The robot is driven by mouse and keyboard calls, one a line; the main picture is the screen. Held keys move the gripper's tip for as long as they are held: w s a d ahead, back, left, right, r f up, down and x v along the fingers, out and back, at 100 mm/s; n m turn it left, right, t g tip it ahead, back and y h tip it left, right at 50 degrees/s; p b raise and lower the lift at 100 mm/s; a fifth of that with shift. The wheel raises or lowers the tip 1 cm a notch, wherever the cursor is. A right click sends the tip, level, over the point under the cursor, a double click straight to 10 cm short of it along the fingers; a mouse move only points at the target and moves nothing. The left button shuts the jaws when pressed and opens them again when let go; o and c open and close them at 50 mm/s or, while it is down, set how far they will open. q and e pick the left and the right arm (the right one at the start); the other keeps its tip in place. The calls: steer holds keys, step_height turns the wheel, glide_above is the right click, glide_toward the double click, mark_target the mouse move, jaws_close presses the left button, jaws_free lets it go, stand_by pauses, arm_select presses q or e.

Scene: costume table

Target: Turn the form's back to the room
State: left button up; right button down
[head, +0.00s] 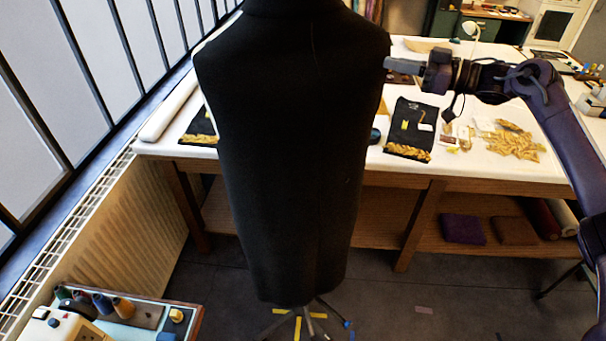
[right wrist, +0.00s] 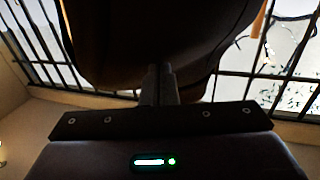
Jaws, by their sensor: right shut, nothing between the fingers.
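The form (head: 290,150) is a black, armless dress form standing upright in the middle of the head view, on a legged metal stand (head: 300,318). Its top is cut off by the picture's edge. My right gripper (head: 388,63) is shut and empty at the form's upper right side, by the shoulder. In the right wrist view the shut fingers (right wrist: 160,80) point at the dark form (right wrist: 155,35), which fills the top middle. I cannot tell whether the fingertips touch it. My left gripper is not in view.
A long white-topped table (head: 470,170) stands behind the form, with dark cloth pieces (head: 408,145) and gold trim (head: 515,143) on it. A small cart (head: 130,322) with thread spools is at lower left. A radiator (head: 110,235) runs under the left windows.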

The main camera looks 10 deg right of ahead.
mark_target(389, 49)
steer(key=w+d, duration=0.1)
steer(key=w, duration=0.5)
steer(key=shift+d+r, duration=0.15)
steer(key=shift+d, duration=0.05)
steer(key=shift+w, duration=0.15)
steer(key=shift+w, duration=1.2)
steer(key=shift+s, duration=0.1)
